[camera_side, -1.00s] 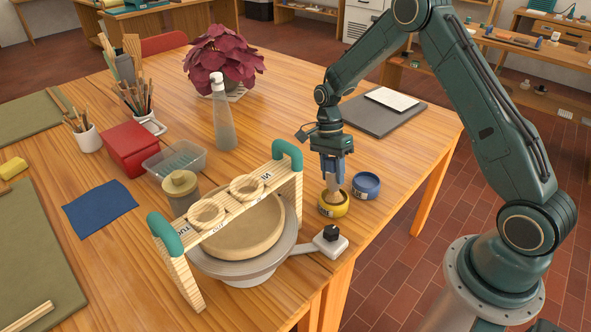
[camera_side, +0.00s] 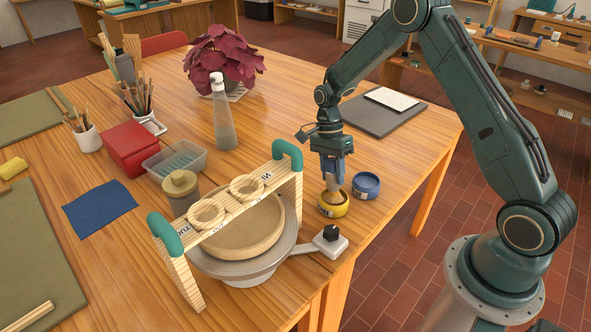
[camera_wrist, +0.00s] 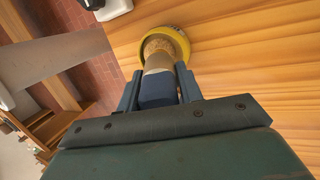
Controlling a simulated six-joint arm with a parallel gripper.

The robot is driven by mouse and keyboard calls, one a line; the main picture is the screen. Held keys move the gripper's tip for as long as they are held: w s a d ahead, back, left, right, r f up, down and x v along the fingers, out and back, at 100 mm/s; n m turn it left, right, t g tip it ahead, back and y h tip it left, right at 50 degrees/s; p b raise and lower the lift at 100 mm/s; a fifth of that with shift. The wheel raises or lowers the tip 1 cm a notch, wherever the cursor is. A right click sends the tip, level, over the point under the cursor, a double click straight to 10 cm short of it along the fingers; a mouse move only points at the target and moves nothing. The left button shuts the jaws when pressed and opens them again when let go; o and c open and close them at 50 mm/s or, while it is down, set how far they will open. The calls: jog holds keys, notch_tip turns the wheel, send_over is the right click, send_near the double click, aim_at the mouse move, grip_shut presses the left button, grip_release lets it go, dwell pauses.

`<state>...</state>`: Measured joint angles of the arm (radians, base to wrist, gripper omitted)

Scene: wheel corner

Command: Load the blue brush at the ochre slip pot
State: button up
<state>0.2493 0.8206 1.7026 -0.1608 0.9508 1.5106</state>
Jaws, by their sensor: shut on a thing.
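My gripper (camera_side: 332,174) is shut on the blue brush and holds it about upright at the ochre slip pot. In the wrist view my gripper's fingers (camera_wrist: 158,92) are on both sides of the blue brush (camera_wrist: 158,88), with its pale lower part beyond them. The brush's pale lower part (camera_side: 333,184) goes down into the mouth of the ochre slip pot (camera_side: 332,209), a yellow-rimmed pot on the table. Its yellow rim shows in the wrist view (camera_wrist: 181,37). The tip is hard to make out inside the pot, so I cannot tell how deep it sits.
A blue-rimmed pot (camera_side: 366,188) stands close to the right of the ochre pot. To the left, a wooden bridge (camera_side: 178,262) with teal grips spans a bowl (camera_side: 250,240) on the wheel. A small switch box (camera_side: 331,242) is in front. Free table lies behind the pots.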

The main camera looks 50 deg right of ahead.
aim_at(334, 173)
jog(key=shift+r, duration=3.45)
jog(key=shift+a+f, duration=0.1)
jog(key=shift+f, duration=0.05)
jog(key=n, duration=0.2)
jog(key=f+n+h, duration=0.1)
jog(key=n, duration=0.1)
jog(key=shift+a+g, duration=0.3)
jog(key=shift+a, duration=0.1)
jog(key=n, duration=0.1)
jog(key=f+n+h, duration=0.1)
jog(key=n, duration=0.1)
jog(key=n+h, duration=0.1)
jog(key=n, duration=0.1)
jog(key=shift+s+a+f, duration=0.15)
jog(key=shift+s+a, duration=0.1)
jog(key=n, duration=0.1)
jog(key=n+h, duration=0.1)
jog(key=n, duration=0.1)
jog(key=n+t, duration=0.1)
jog(key=n, duration=0.1)
jog(key=shift+s+d+f+h, duration=0.1)
jog(key=shift+s+f+h, duration=0.2)
jog(key=n, duration=0.1)
jog(key=n+t, duration=0.1)
jog(key=n, duration=0.1)
jog(key=n+h, duration=0.1)
jog(key=n, duration=0.1)
jog(key=shift+s+d, duration=0.25)
